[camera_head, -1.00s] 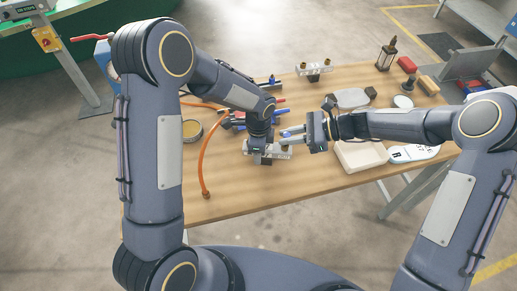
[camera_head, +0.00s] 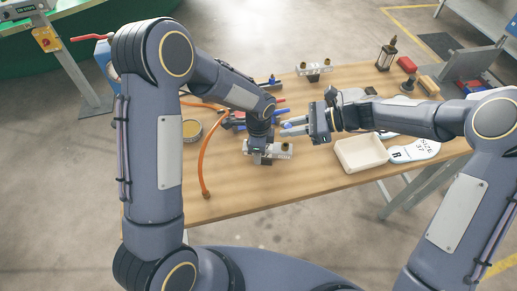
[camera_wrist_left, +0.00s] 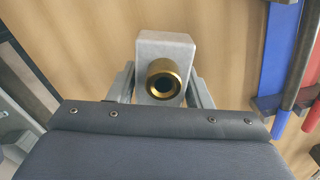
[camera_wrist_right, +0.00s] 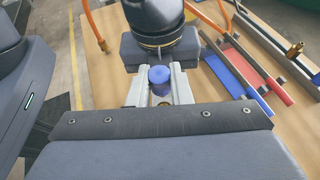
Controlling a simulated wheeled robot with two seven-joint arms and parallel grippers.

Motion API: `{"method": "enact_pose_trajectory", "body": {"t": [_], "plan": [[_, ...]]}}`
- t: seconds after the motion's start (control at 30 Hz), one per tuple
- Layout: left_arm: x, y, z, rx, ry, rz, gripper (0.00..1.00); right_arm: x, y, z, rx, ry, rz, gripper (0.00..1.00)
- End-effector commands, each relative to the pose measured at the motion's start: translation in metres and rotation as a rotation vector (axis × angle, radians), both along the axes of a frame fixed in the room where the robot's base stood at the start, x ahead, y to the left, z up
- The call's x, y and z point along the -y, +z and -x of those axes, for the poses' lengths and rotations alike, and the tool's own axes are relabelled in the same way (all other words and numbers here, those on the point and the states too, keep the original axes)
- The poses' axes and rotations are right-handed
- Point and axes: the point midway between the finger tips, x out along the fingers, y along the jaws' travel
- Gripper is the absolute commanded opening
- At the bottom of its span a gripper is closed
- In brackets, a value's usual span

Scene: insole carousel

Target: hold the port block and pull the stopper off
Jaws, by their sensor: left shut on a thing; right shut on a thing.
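The port block (camera_head: 283,151) is a pale grey block near the table's front edge. My left gripper (camera_head: 262,147) is shut on it; the left wrist view shows the block (camera_wrist_left: 165,46) between the fingers, with an open brass port (camera_wrist_left: 163,80) facing the camera. My right gripper (camera_head: 290,127) is shut on the blue stopper (camera_wrist_right: 160,75). The stopper is held above the block, apart from it. In the head view the stopper (camera_head: 287,124) is small beside the fingertips. My left gripper hides part of the block.
An orange hose (camera_head: 203,150) and a round tin (camera_head: 192,130) lie left of my left gripper. A cream tray (camera_head: 361,154) and white insoles (camera_head: 416,150) lie to the right. A second block with brass ports (camera_head: 313,69) stands at the back. Blue and red-handled tools (camera_wrist_right: 235,65) lie nearby.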

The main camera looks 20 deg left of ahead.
Motion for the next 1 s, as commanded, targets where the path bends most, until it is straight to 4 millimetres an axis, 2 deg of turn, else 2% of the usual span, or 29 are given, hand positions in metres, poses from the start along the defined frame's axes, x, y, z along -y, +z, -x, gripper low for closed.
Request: {"method": "enact_pose_trajectory", "body": {"t": [0.5, 0.83, 0.87, 1.0], "plan": [[0.000, 0.001, 0.000, 0.001, 0.000, 0.001, 0.09, 0.000, 0.041, 0.000, 0.002, 0.001, 0.000, 0.00], [0.000, 0.001, 0.000, 0.001, 0.000, 0.001, 0.09, 0.000, 0.044, 0.000, 0.001, 0.000, 0.000, 0.00], [0.000, 0.001, 0.000, 0.001, 0.000, 0.001, 0.48, 0.000, 0.044, 0.000, 0.001, 0.000, 0.000, 0.00], [0.000, 0.000, 0.000, 0.001, 0.000, 0.001, 0.66, 0.000, 0.044, 0.000, 0.001, 0.000, 0.000, 0.00]]}}
